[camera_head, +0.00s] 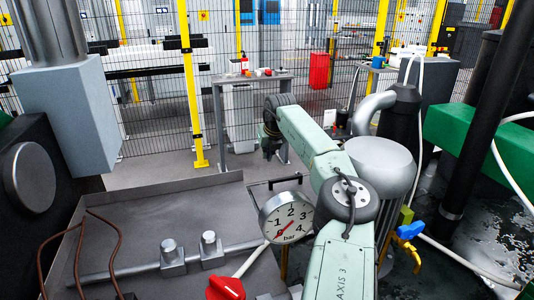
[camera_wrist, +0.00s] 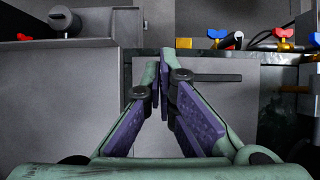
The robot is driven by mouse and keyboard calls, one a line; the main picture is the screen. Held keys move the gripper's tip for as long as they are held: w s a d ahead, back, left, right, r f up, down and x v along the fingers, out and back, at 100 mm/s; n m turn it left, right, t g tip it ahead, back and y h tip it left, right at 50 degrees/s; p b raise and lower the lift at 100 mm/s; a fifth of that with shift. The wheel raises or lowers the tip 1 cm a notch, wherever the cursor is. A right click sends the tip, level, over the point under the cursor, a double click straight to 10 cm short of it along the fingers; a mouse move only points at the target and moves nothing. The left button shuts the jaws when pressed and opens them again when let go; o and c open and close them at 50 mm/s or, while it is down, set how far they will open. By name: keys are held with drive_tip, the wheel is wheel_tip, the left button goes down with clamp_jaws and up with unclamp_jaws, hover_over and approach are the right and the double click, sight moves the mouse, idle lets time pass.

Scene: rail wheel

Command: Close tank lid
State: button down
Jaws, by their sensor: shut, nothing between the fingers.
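My pale green arm reaches away from me in the head view, and my gripper (camera_head: 268,146) is at its far end, small and partly hidden. In the wrist view my gripper (camera_wrist: 165,58) is shut and empty, its purple-padded fingers meeting near the tips. A flat grey panel (camera_wrist: 240,110), which looks like the tank lid, lies below and beyond the fingers. A dark bar handle (camera_wrist: 215,77) runs to the right from beside the fingertips; I cannot tell whether they touch it. The handle (camera_head: 284,180) also appears behind the gauge in the head view.
A pressure gauge (camera_head: 287,217) and a red knob (camera_head: 225,288) stand near the front. A grey tray (camera_head: 140,225) with pipe fittings lies left. Blue and yellow valves (camera_head: 409,231) and a rounded grey housing (camera_head: 381,165) are right. A small table (camera_head: 252,79) stands before the fence.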

drive_tip(key=shift+r, duration=0.1)
drive_tip(key=v, duration=1.2)
